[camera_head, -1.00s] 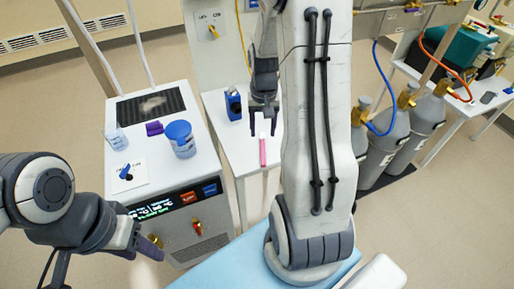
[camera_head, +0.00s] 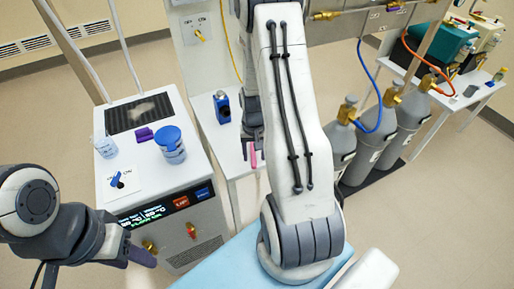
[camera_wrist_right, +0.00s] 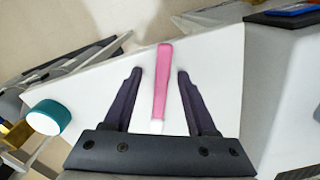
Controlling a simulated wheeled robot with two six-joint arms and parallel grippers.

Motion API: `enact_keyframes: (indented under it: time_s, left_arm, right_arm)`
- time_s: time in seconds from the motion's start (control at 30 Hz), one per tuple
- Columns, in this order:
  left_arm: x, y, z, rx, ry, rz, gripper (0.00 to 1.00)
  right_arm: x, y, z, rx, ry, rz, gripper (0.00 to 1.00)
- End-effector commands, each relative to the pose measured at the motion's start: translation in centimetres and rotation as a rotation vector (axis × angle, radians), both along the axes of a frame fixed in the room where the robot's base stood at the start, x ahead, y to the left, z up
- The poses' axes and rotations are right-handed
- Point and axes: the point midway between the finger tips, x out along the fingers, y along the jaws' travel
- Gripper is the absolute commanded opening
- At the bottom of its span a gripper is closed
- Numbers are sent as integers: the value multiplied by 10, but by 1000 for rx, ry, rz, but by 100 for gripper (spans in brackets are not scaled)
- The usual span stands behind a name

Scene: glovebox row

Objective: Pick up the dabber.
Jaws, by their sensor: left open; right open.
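A slim pink stick with a white end, which looks like the dabber (camera_head: 252,158), is at the small white table, partly hidden by my right gripper in the head view. In the right wrist view the dabber (camera_wrist_right: 162,82) lies between the two dark fingers of my right gripper (camera_wrist_right: 159,74), with a gap on each side. My right gripper (camera_head: 252,143) is open and not closed on it. My left gripper (camera_head: 142,256) is open and empty in front of the white cabinet, far from the dabber.
A blue bottle (camera_head: 222,106) stands on the white table (camera_head: 215,135) behind my right gripper. The white cabinet (camera_head: 190,178) at left holds a blue-lidded jar (camera_head: 170,145), a clear cup (camera_head: 105,147) and a purple block (camera_head: 144,135). Grey gas cylinders (camera_head: 374,148) stand to the right.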

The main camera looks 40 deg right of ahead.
Motion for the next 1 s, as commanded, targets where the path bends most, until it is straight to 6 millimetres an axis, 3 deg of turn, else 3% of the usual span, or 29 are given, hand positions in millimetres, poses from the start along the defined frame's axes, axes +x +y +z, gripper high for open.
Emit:
enact_keyframes:
  time_s: [0.07,0.2,0.67,0.93,1.0]
  left_arm:
    - [0,0,0,0,0,0,51]
    - [0,0,0,0,0,0,51]
    - [0,0,-1,0,0,0,51]
    - [0,0,-6,0,0,0,51]
    - [0,0,-9,0,0,0,51]
  right_arm:
    - [0,0,0,0,0,1,54]
    - [0,0,0,0,0,1,0]
    - [1,1,6,-1,-1,2,0]
    - [2,0,44,-3,-6,2,0]
    - [-15,-9,51,-2,-2,-5,0]
